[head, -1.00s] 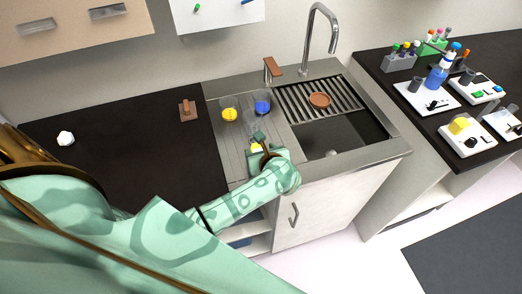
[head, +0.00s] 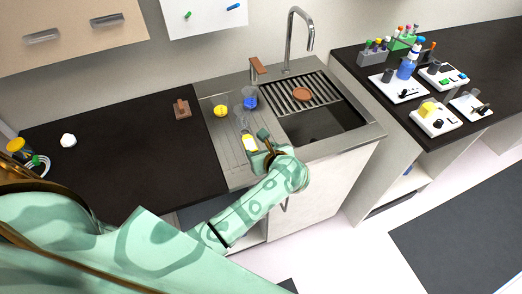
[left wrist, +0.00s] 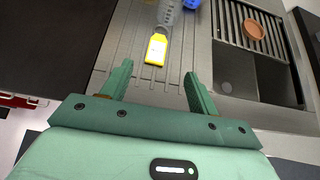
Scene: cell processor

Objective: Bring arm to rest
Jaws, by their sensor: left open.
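My left gripper (head: 258,147) is over the front of the steel drainboard (head: 215,135), left of the sink basin. The left wrist view shows its two fingers (left wrist: 158,88) spread wide with nothing between them. A yellow-labelled bottle (left wrist: 156,48) lies on the drainboard beyond the fingertips, apart from them. It shows as a small yellow patch (head: 249,142) beside the gripper in the head view. My right gripper is in neither view.
A blue-filled vessel (head: 250,98) and a yellow item (head: 221,111) are on the drainboard. A brown round dish (head: 302,94) sits on the slatted rack. A tall faucet (head: 297,40) stands behind the sink. The dark counter (head: 120,150) to the left is largely clear.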

